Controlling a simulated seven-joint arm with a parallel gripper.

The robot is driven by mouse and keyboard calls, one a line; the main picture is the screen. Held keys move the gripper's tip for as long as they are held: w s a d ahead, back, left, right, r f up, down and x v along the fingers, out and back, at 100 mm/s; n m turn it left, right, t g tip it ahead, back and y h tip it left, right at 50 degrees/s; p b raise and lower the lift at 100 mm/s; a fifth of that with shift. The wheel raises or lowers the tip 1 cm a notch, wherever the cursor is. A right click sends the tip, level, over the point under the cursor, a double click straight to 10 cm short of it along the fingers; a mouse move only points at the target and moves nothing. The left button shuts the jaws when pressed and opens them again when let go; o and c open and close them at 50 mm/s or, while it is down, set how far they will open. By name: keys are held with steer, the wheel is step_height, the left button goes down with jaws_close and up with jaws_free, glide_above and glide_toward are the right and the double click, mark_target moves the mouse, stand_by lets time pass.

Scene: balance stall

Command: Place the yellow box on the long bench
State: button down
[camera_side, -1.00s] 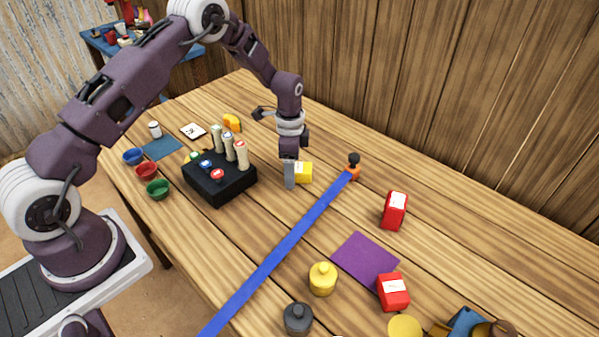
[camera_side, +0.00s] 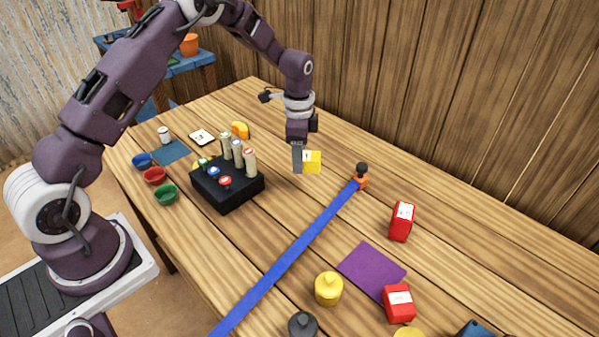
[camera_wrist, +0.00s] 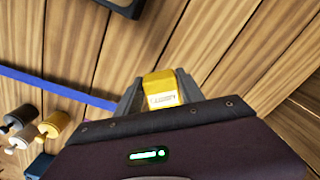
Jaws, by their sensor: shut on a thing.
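The yellow box (camera_side: 313,161) is held by my gripper (camera_side: 305,160), slightly above the wooden table in the side view. The box (camera_wrist: 160,88) shows between the two fingers of my gripper (camera_wrist: 158,95) in the wrist view, with a white label on it. The fingers are shut on it. The long wooden table (camera_side: 275,215) fills most of the side view; I take it to be the long bench. A smaller blue bench (camera_side: 190,70) stands behind at upper left, partly hidden by my arm.
A blue strip (camera_side: 290,255) crosses the table, with a dark-knobbed orange piece (camera_side: 361,178) at its far end. A black block with several pegs (camera_side: 228,190) stands left of my gripper. Two red boxes (camera_side: 402,221) and a purple mat (camera_side: 372,270) lie to the right.

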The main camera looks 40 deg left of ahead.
steer(key=shift+r, duration=1.85)
steer(key=s+r+n+g+y, duration=0.2)
steer(key=s+r+n+g, duration=0.25)
steer(key=s+r, duration=0.5)
steer(key=s+a+f+m+t+y, duration=0.2)
steer(key=s+a+m+y, duration=0.85)
steer(key=s, duration=0.35)
steer(key=w+d+m+t, duration=0.6)
steer(key=w+m+t, duration=0.4)
steer(key=t, duration=0.3)
steer(key=w+d+f+m+t+h, duration=0.2)
steer(key=w+d+m+t+h, duration=0.1)
steer(key=d+m+t+h, duration=0.35)
steer(key=d+f+m+t+h, duration=0.1)
steer(key=d+f+m+h, duration=0.3)
steer(key=d+h, duration=0.3)
steer(key=shift+n+y, duration=0.25)
steer(key=shift+y, duration=0.25)
steer(key=f, duration=1)
steer(key=shift+s+d, duration=0.35)
steer(key=shift+s, duration=0.05)
